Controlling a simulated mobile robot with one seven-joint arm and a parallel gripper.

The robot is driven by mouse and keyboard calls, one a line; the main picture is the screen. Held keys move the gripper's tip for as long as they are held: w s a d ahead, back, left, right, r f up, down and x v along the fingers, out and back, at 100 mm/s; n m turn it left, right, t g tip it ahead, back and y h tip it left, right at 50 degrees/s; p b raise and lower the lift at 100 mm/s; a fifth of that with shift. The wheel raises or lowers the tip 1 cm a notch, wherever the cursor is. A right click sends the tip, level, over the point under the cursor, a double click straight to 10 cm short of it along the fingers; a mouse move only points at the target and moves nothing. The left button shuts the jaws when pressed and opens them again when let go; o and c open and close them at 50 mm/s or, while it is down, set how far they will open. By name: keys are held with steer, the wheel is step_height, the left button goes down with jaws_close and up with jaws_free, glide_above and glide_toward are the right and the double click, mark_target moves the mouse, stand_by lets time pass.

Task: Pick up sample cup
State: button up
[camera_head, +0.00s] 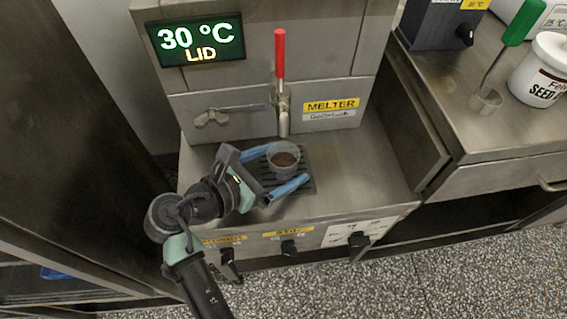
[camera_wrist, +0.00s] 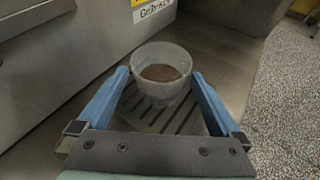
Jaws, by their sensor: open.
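The sample cup (camera_head: 284,161) is a clear cup with brown contents at its bottom. It stands upright on a dark slotted drip grate, below the melter's spout. My gripper (camera_head: 289,169) is open, with its two blue fingers on either side of the cup. In the wrist view the cup (camera_wrist: 161,74) sits between the fingertips of my gripper (camera_wrist: 160,78), toward their far ends. I cannot tell whether either finger touches it.
The melter (camera_head: 230,105) stands behind the cup, with a red-handled tap (camera_head: 280,60) above it and a display reading 30 °C LID (camera_head: 197,40). The slotted grate (camera_wrist: 150,117) lies under the cup. Knobs (camera_head: 289,248) line the front panel. A white tub (camera_head: 543,70) and a green-handled ladle (camera_head: 520,25) stand at right.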

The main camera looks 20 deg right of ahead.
steer(key=c, duration=1.4)
steer(key=shift+c, duration=0.2)
steer(key=shift+r, duration=0.1)
